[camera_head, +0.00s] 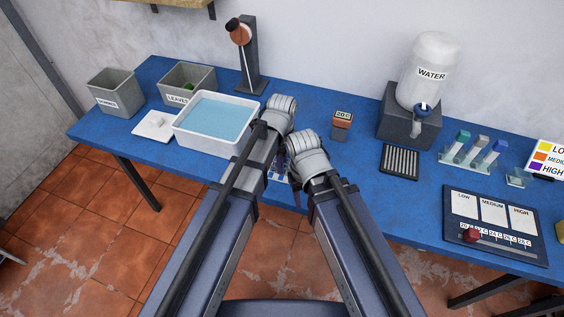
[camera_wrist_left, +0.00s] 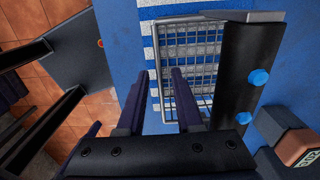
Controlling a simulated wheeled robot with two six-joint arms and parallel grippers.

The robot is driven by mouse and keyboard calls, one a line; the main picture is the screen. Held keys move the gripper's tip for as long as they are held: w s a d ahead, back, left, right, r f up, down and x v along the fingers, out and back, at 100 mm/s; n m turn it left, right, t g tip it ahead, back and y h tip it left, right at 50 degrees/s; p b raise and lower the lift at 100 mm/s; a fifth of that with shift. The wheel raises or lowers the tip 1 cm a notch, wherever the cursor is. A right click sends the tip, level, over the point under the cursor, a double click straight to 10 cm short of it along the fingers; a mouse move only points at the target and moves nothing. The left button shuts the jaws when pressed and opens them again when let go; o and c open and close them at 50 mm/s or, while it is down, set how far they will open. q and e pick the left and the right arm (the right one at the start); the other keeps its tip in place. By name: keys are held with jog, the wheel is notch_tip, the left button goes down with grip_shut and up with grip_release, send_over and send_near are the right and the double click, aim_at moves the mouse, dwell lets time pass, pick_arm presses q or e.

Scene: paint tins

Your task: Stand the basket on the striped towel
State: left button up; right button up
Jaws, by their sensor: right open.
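A wire mesh basket (camera_wrist_left: 200,60) shows in the left wrist view, over a blue and white striped towel (camera_wrist_left: 147,45). I cannot tell whether its base touches the cloth. My left gripper (camera_wrist_left: 157,80) has its fingers apart, with the basket's near edge beyond and between them; contact is not clear. In the head view my left gripper (camera_head: 283,155) and my right gripper (camera_head: 300,178) are close together over the table's front part. The arms hide the basket and most of the towel there. My right gripper is open; its jaws are mostly hidden.
On the blue table (camera_head: 340,190), a white tub of water (camera_head: 190,142) stands left of my arms. The small 20 C block (camera_head: 341,125) and the water dispenser (camera_head: 425,75) stand right.

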notch_tip(320, 180, up, 12)
jog(key=p, duration=1.1)
jog(key=shift+f, duration=0.1)
dwell(0.5)
